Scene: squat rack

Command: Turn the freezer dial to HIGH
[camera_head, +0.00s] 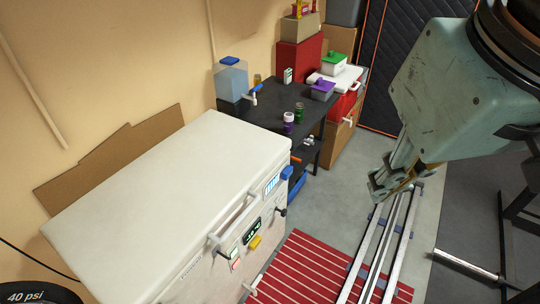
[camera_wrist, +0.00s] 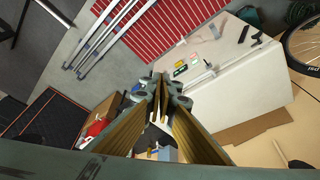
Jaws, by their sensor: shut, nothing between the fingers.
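The white chest freezer (camera_head: 150,190) stands at the lower left in the head view, lid closed. Its front carries a small lit display (camera_head: 252,231), a yellow label (camera_head: 256,243) and a dark knob-like part (camera_head: 281,212). I cannot tell for sure that this part is the dial, nor read its setting. The freezer also shows at the right of the wrist view (camera_wrist: 240,85). My gripper (camera_head: 378,193) is shut and empty, in the air to the right of the freezer and well apart from it. Its fingers also show in the wrist view (camera_wrist: 158,84).
A dark table (camera_head: 268,108) with a blue water jug (camera_head: 231,80) and small bottles stands behind the freezer. A red striped mat (camera_head: 300,262) and metal rails (camera_head: 385,245) lie on the floor. Open space separates my gripper from the freezer front.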

